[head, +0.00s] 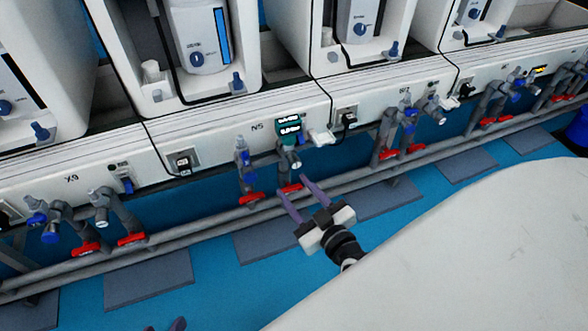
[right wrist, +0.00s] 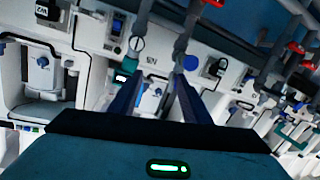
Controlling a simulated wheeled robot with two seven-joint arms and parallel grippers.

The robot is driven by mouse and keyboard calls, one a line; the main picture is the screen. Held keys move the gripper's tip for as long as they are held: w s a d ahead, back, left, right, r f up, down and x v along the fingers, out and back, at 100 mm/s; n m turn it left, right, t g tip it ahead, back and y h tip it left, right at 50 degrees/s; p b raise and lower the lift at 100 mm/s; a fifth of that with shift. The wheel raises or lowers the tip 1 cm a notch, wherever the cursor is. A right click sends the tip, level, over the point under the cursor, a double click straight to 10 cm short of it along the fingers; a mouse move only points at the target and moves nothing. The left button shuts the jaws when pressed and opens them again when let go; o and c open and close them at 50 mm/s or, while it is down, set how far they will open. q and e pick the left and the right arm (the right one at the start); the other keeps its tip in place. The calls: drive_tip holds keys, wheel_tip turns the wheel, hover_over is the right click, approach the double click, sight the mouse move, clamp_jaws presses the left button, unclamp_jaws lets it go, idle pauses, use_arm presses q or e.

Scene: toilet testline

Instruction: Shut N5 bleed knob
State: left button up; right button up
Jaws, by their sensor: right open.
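The N5 station (head: 257,127) is the white panel section in the middle of the head view. Below it hang two grey pipe assemblies with red handles. The right one has a teal body (head: 287,131) with a small display and a small round pale-faced knob (head: 296,163), likely the bleed knob; its setting is too small to tell. The knob also shows in the right wrist view (right wrist: 137,43). My right gripper (head: 292,186) is open and empty, its fingers pointing up towards this assembly, just below the knob. Two dark tips at the bottom edge (head: 177,324) look like my left gripper, mostly cut off.
A red handle (head: 252,198) sits on the left N5 pipe; another (head: 291,188) lies right by my right fingertips. Long grey pipes (head: 345,180) run along the front. Neighbouring stations such as X9 (head: 71,178) have similar valves. A large white surface (head: 470,250) fills the lower right.

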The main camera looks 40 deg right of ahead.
sight(297, 166)
drive_tip(key=w+d+f+m+h+b, duration=0.1)
drive_tip(key=w+d+f+h+b, duration=0.15)
drive_tip(key=d+f+b, duration=0.2)
drive_tip(key=shift+t+h, duration=0.3)
drive_tip(key=shift+h, duration=0.05)
drive_tip(key=b+x, duration=0.1)
drive_tip(key=x, duration=0.3)
drive_tip(key=b+x, duration=0.1)
drive_tip(key=x, duration=0.4)
drive_tip(key=shift+s+d+r+b, duration=0.1)
drive_tip(key=shift+d+r+b, duration=0.1)
drive_tip(key=shift+b, duration=0.15)
use_arm(q)
drive_tip(key=d+h, duration=0.2)
drive_tip(key=d, duration=0.1)
drive_tip(key=shift+f+t, duration=0.35)
drive_tip(key=shift+t, duration=0.05)
use_arm(e)
drive_tip(key=shift+w+d, duration=0.1)
drive_tip(key=shift+w, duration=0.2)
drive_tip(key=c, duration=1.1)
drive_tip(key=shift+o, duration=0.3)
